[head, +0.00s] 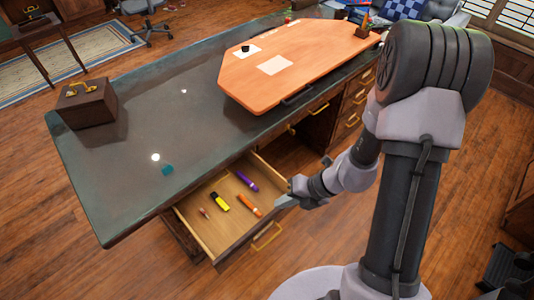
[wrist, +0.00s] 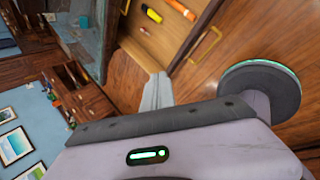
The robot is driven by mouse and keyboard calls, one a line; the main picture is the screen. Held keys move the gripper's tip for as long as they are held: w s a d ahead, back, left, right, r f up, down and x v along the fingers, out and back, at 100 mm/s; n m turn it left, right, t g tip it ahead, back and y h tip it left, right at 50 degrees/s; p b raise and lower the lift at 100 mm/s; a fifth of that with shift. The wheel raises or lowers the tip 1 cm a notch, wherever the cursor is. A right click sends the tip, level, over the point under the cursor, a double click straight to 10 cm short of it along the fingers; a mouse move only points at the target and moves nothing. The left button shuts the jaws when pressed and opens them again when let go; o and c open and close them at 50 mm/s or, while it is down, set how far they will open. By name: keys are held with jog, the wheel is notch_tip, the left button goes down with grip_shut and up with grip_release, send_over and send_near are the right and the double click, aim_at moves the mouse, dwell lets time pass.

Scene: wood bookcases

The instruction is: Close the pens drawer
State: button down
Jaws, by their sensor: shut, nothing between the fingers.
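The pens drawer (head: 187,213) is pulled out from under the desk in the head view. It holds a yellow marker (head: 220,202), an orange marker (head: 249,205), a purple marker (head: 247,181) and a small reddish item (head: 204,213). Its front has a brass handle (head: 266,236). My gripper (head: 283,203) is at the drawer's right side, close to the front corner; I cannot tell whether it touches. In the wrist view my shut, empty gripper (wrist: 158,80) points towards the drawer (wrist: 150,52), with the brass handle (wrist: 206,46) to its right.
The dark desk top (head: 150,130) overhangs the drawer. A wooden box (head: 86,102) and an orange board (head: 310,65) lie on it. More closed drawers (head: 350,110) are at the right of the desk. Open wood floor (head: 310,235) lies in front.

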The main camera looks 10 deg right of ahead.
jog(key=s+d+f+m, duration=0.3)
jog(key=s+f+m, duration=0.2)
jog(key=f+m, duration=0.55)
jog(key=b, duration=0.4)
send_near(258, 232)
notch_tip(258, 232, down, 3)
jog(key=s, duration=0.3)
jog(key=w+a, duration=0.1)
jog(key=w+a+b, duration=0.1)
jog(key=w, duration=0.1)
jog(key=shift+a+f, duration=0.2)
jog(key=shift+f, duration=0.05)
jog(key=shift+w+a+r, duration=0.1)
jog(key=shift+w+a, duration=0.15)
jog(key=shift+w, duration=0.1)
